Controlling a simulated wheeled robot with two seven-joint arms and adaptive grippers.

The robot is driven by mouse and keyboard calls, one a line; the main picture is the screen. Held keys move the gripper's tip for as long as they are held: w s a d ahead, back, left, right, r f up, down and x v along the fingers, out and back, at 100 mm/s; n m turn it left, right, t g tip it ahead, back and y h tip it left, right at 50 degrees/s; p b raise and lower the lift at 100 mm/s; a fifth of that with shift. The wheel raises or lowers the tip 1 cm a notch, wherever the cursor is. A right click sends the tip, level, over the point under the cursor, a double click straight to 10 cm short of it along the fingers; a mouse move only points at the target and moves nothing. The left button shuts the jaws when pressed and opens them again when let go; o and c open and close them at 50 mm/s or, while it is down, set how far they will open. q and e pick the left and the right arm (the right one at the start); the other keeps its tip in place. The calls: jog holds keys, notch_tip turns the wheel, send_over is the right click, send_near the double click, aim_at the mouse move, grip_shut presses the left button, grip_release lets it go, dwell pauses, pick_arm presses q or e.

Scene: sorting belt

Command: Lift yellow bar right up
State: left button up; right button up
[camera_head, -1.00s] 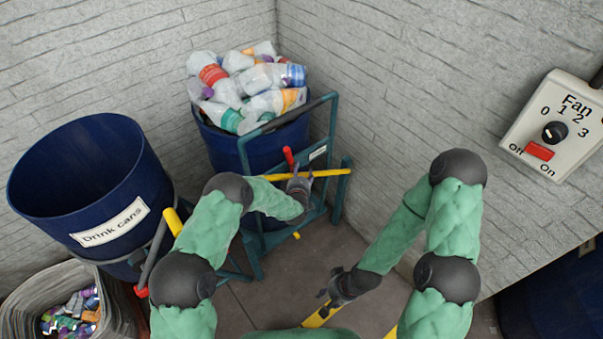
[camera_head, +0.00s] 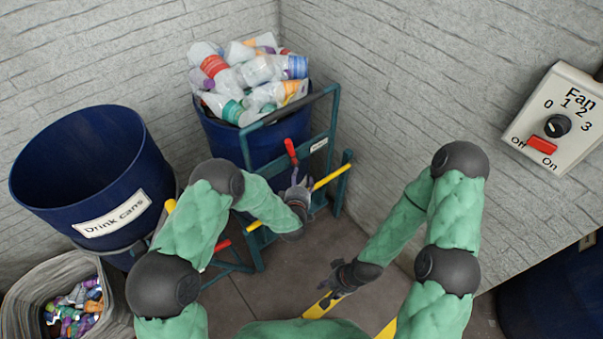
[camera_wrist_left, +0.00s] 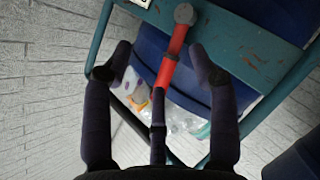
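The yellow bar (camera_head: 332,176) crosses the front of the blue-green frame. It slopes up to the right, with its middle hidden behind my left gripper. Its lower left part shows beside my forearm. My left gripper (camera_head: 297,188) is at the bar; contact cannot be told. In the left wrist view its dark fingers (camera_wrist_left: 160,70) are spread apart on either side of a red handle (camera_wrist_left: 172,62), not closed on it. The red handle also shows above the gripper in the head view (camera_head: 290,151). My right gripper (camera_head: 337,285) hangs low over the floor, its fingers too small to read.
The blue-green frame (camera_head: 334,130) holds a blue bin (camera_head: 228,143) full of plastic bottles. A blue "Drink cans" bin (camera_head: 60,217) stands left, above a bag (camera_head: 22,308) of cans. A fan control box (camera_head: 560,118) is at right. Grey walls close the corner.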

pick_arm(q)
jog(key=shift+v, duration=0.95)
